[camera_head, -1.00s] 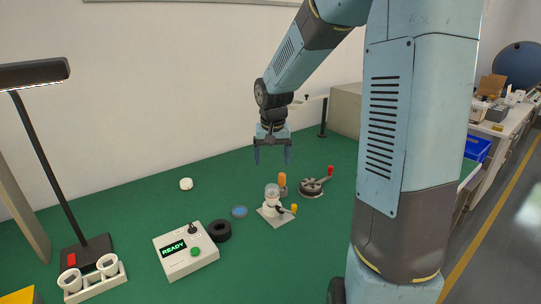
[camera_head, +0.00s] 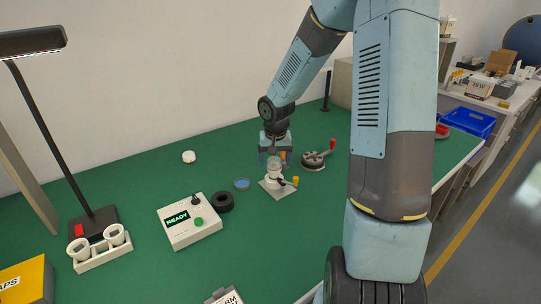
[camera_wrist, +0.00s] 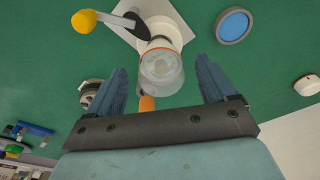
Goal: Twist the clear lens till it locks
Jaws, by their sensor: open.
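The clear lens (camera_wrist: 161,72) is a see-through cup on a white fixture with a square base plate (camera_head: 279,190). It also shows in the head view (camera_head: 274,163), upright on top of the fixture. An orange ring shows at the lens's foot in the wrist view. A lever with a yellow knob (camera_wrist: 84,21) sticks out from the fixture. My gripper (camera_wrist: 163,80) is open and empty, with one blue finger on either side of the lens and visible gaps between. In the head view my gripper (camera_head: 275,158) is just behind and around the lens; exact contact is hidden.
An orange-handled thing (camera_wrist: 147,103) stands close behind the fixture. A round grey device with a red knob (camera_head: 314,160) sits to the right. A black ring (camera_head: 223,202), blue disc (camera_head: 242,184) and control box reading READY (camera_head: 190,221) lie left. A lamp (camera_head: 91,222) stands far left.

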